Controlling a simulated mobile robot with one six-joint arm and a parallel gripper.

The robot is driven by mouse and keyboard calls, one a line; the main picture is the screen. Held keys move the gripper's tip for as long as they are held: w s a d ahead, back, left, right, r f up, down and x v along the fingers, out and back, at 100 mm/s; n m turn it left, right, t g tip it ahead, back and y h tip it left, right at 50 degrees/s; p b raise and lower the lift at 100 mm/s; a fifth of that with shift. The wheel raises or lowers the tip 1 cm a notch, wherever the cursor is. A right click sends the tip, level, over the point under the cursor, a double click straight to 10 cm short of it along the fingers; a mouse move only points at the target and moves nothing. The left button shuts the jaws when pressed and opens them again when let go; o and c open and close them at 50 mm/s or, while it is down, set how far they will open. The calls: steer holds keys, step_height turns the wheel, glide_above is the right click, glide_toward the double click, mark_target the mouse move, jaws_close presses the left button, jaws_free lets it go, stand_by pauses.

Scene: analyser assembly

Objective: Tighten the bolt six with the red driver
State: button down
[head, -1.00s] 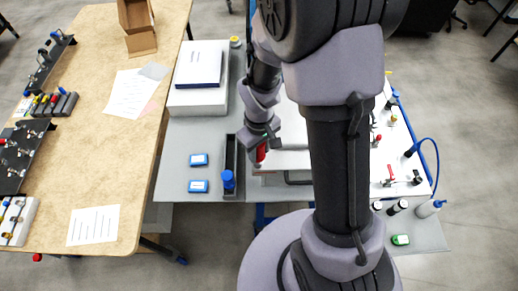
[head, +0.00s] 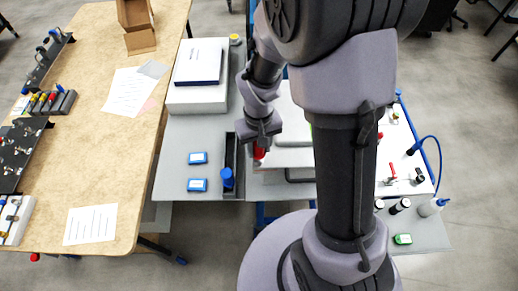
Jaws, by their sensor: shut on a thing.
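My gripper (head: 261,143) is shut on the red driver (head: 259,153), seen small below the jaws. It hangs over the grey table, between a dark narrow tray (head: 240,185) and the white analyser body (head: 293,157). My own arm covers much of the analyser. Bolt six cannot be made out, and I cannot tell whether the driver's tip touches anything.
A blue-capped item (head: 227,178) stands at the dark tray. A white case (head: 198,95) is behind. A wooden table (head: 110,170) with tool racks is at left. Bottles (head: 430,207) stand at right.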

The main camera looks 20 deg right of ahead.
steer(key=m+b, duration=0.1)
steer(key=m, duration=0.1)
steer(key=m+b, duration=0.1)
steer(key=m, duration=0.1)
steer(key=m+b, duration=0.1)
steer(key=m, duration=0.2)
steer(key=shift+w+a+f, duration=0.1)
steer(key=shift+f, duration=0.15)
steer(key=m+b, duration=0.3)
steer(key=m, duration=0.3)
steer(key=shift+b, duration=0.35)
steer(key=c, duration=1.1)
jaws_free()
steer(key=shift+r+m, duration=0.2)
steer(key=shift+m, duration=0.4)
steer(key=shift+o, duration=0.2)
steer(key=shift+w, duration=0.1)
steer(key=shift+c, duration=0.4)
jaws_close()
